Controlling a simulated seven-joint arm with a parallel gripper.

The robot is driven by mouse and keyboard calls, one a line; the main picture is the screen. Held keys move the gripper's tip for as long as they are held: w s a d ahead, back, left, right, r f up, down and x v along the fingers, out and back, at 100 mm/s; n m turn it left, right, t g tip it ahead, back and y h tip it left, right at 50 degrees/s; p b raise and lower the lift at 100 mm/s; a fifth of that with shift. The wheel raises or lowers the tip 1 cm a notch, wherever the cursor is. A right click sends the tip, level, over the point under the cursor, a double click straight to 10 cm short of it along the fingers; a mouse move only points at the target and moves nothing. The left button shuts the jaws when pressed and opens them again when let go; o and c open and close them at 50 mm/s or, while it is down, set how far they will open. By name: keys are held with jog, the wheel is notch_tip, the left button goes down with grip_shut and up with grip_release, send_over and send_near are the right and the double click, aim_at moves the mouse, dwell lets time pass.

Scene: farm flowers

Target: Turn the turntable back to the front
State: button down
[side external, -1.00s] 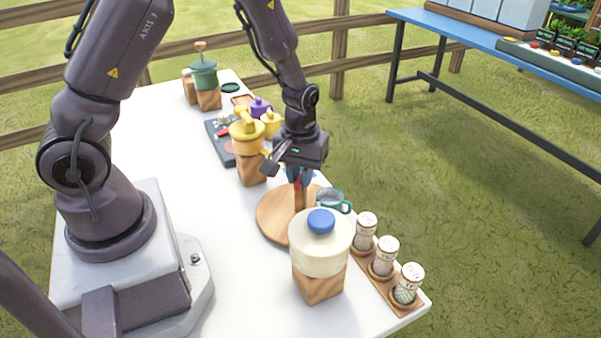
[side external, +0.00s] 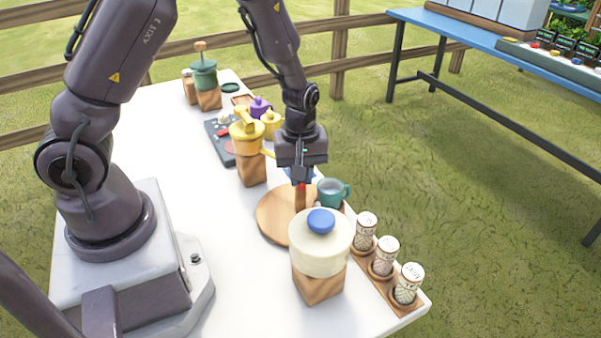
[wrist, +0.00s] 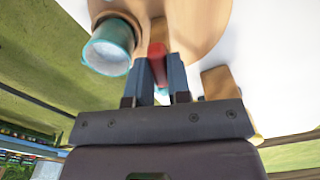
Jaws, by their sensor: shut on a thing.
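The wooden turntable (side external: 272,216) lies on the white table, partly hidden behind the cream grinder; its edge also shows in the wrist view (wrist: 205,22). A red-tipped wooden post (side external: 300,198) stands at the turntable. My gripper (side external: 301,182) is shut on the post's red top, which shows between the fingers in the wrist view (wrist: 157,62). In the wrist view the mug (wrist: 108,47) is just left of my fingers.
A cream grinder with a blue knob (side external: 321,248) stands close in front of the turntable. Several patterned jars (side external: 384,258) stand in a wooden rack along the right edge. A yellow-topped grinder (side external: 248,150) stands behind. The table left of the turntable is clear.

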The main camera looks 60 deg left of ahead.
jog(key=shift+r+n, duration=0.1)
jog(key=shift+n, duration=1.6)
jog(key=c, duration=1.1)
grip_release()
jog(key=shift+o, duration=0.2)
notch_tip(320, 180, up, 13)
